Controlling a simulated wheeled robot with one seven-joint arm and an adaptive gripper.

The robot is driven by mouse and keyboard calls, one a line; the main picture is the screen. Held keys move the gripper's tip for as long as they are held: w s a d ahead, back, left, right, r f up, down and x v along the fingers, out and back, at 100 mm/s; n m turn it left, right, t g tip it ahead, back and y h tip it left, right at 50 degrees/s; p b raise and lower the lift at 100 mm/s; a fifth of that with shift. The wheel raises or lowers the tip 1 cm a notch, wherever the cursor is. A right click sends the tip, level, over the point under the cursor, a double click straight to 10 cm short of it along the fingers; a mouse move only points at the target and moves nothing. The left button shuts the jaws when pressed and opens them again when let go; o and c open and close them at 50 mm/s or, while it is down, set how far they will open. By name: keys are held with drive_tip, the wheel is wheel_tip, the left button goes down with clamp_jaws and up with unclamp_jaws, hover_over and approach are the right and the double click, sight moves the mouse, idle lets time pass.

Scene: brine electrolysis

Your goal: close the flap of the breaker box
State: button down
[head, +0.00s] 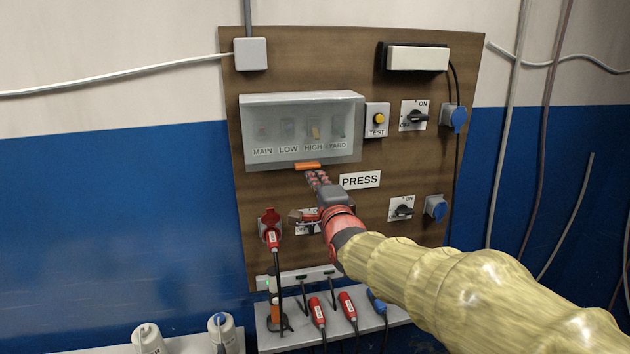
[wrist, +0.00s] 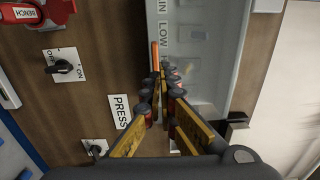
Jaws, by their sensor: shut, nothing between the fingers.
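The breaker box (head: 245,135) is mounted on a brown board. Its clear flap (head: 300,105) hangs down over the front, and the labels MAIN, LOW, HIGH and YARD show through it. I cannot tell whether the flap sits fully flush. An orange tab (head: 307,166) is at the flap's lower edge. My gripper (head: 314,176) is shut and empty, its fingertips just below the tab. In the wrist view, the tab (wrist: 154,56) shows just beyond the fingertips (wrist: 160,78), beside the flap (wrist: 235,60). I cannot tell whether they touch.
A PRESS label (head: 360,180) is right of my gripper. A TEST button (head: 378,119) and a rotary switch (head: 414,116) stand right of the box. A red plug (head: 271,240) with a cable and another switch are below. A shelf (head: 270,338) with several plugs lies lower.

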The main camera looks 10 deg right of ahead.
drive_tip(key=s+b, duration=0.1)
drive_tip(key=s, duration=0.6)
drive_tip(key=s+f+n+g+b, duration=0.1)
drive_tip(key=s+f+n+g, duration=0.35)
drive_tip(key=f, duration=0.45)
drive_tip(key=s+f+n+g+b, duration=0.1)
drive_tip(key=s+f+n+g, duration=0.25)
drive_tip(key=f+n, duration=0.4)
drive_tip(key=s+f+n+g+b, duration=0.2)
drive_tip(key=s+f+n+b, duration=0.1)
drive_tip(key=s+f+b, duration=0.4)
drive_tip(key=s+d+f+n+g+b, duration=0.1)
drive_tip(key=s+f+b, duration=0.5)
drive_tip(key=s+f, duration=0.7)
drive_tip(key=s+n+g, duration=0.1)
drive_tip(key=s+n, duration=0.1)
drive_tip(key=s, duration=0.3)
drive_tip(key=shift+s+g+b, duration=0.15)
drive_tip(key=shift+g+b, duration=0.2)
drive_tip(key=shift+g, duration=0.05)
